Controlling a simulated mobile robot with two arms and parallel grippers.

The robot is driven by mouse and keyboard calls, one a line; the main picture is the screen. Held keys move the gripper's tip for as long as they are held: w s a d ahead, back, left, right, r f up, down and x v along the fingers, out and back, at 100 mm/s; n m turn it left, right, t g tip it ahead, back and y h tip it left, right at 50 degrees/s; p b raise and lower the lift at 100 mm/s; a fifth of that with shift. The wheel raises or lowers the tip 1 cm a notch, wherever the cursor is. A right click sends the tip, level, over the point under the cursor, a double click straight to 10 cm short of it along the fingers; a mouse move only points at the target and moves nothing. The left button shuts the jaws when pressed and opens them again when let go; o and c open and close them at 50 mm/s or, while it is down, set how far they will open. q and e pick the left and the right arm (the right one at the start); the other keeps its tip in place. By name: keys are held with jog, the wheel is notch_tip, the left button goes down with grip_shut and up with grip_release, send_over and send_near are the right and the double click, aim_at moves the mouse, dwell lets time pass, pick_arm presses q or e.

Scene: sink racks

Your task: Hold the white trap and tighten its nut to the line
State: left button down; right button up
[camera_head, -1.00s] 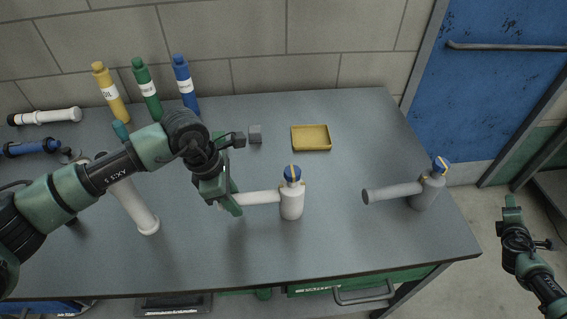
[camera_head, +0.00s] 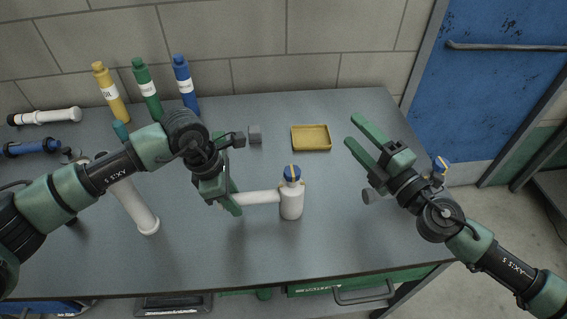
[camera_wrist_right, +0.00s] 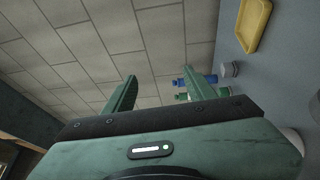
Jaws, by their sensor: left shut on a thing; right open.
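The white trap (camera_head: 291,204) stands upright on the grey table, with its side pipe pointing left. My left gripper (camera_head: 229,196) is shut on the trap's side pipe. My right gripper (camera_head: 362,136) is open and empty, above the table to the right of the trap and apart from it. In the right wrist view its two fingers (camera_wrist_right: 140,92) show with nothing between them.
A yellow tray (camera_head: 311,150) and a small grey block (camera_head: 255,134) lie behind the trap. Yellow (camera_head: 111,95), green (camera_head: 147,92) and blue (camera_head: 185,88) bottles stand at the back left. A white pipe (camera_head: 140,212) lies near my left arm. The table's front middle is clear.

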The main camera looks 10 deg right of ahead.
jog(key=s+a+f+m+g+y, duration=0.1)
jog(key=s+a+f+m+g, duration=0.1)
jog(key=s+a+f+m, duration=0.5)
jog(key=m+y, duration=0.1)
jog(key=m, duration=0.8)
send_near(286, 167)
jog(key=x, duration=1.1)
jog(key=shift+w+f, duration=0.2)
jog(key=shift+f, duration=0.1)
jog(key=shift+g+y, duration=0.3)
grip_shut()
